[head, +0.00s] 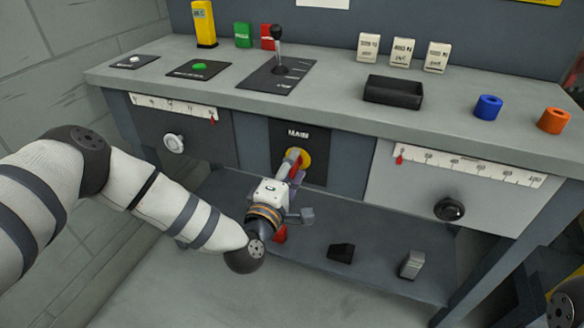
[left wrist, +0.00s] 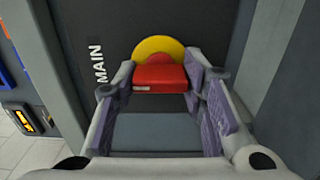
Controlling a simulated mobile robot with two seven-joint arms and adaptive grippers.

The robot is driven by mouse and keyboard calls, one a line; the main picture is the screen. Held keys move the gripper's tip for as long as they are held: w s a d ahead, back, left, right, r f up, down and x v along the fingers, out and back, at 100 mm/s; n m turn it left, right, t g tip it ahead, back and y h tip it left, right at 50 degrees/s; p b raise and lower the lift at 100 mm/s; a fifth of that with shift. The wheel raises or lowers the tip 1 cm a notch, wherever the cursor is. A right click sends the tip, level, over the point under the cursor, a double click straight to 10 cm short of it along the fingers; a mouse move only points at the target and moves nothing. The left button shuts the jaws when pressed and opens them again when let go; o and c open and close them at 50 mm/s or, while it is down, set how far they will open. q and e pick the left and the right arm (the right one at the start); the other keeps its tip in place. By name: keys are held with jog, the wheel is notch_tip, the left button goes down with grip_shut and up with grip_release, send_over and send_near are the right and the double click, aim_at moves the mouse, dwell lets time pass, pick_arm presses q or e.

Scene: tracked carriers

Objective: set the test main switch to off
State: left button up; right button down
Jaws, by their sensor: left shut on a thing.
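The main switch is a yellow disc (head: 305,156) with a red handle (head: 298,170), on a dark panel under the word MAIN. In the left wrist view the red handle (left wrist: 160,77) sits in front of the yellow disc (left wrist: 157,46), between the two fingers. My left gripper (head: 292,172) is at the switch and shut on the red handle. The fingers hide part of the handle in the head view, so I cannot tell its exact angle. My right gripper is out of view.
A scale with a white knob (head: 174,143) is left of the switch; one with a black knob (head: 449,209) is right. A lever (head: 279,52), green button (head: 199,66) and black tray (head: 393,92) are on the bench. The lower shelf holds a black block (head: 341,252).

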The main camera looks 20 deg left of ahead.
pick_arm(q)
jog(key=o, duration=1.2)
jog(key=shift+c, duration=0.2)
jog(key=shift+s, duration=0.15)
jog(key=s, duration=1.1)
jog(key=shift+s+a, duration=0.15)
jog(key=shift+s, duration=0.25)
